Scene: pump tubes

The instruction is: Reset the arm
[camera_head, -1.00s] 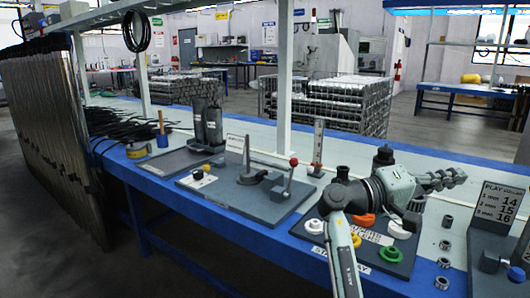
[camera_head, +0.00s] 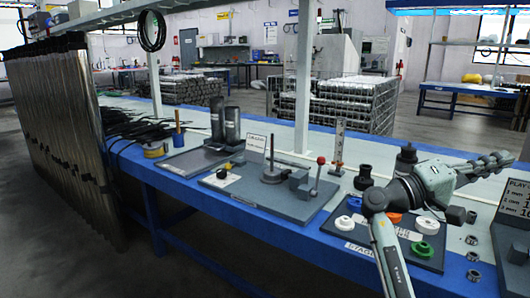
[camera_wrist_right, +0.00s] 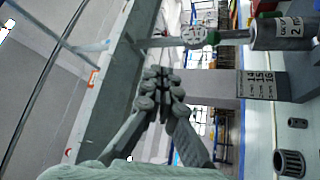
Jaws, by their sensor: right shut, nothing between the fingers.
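My right arm comes in from the lower right of the head view, above the blue-edged bench. Its gripper (camera_head: 503,158) reaches right and away over the bench, apart from the parts below. In the right wrist view the fingers (camera_wrist_right: 157,90) are together with nothing between them. The dark mat (camera_head: 346,250) under the arm bears a white ring (camera_head: 344,224), a green ring (camera_head: 422,249) and an orange part, partly behind the arm. My left arm and gripper do not show.
A grey plate (camera_head: 232,187) with a red-knobbed lever (camera_head: 319,172) lies left of the mat. Several small metal rings (camera_head: 473,276) stand right of it. A sign board (camera_head: 515,205) stands at the right edge. Two dark cylinders (camera_head: 232,124) stand farther left.

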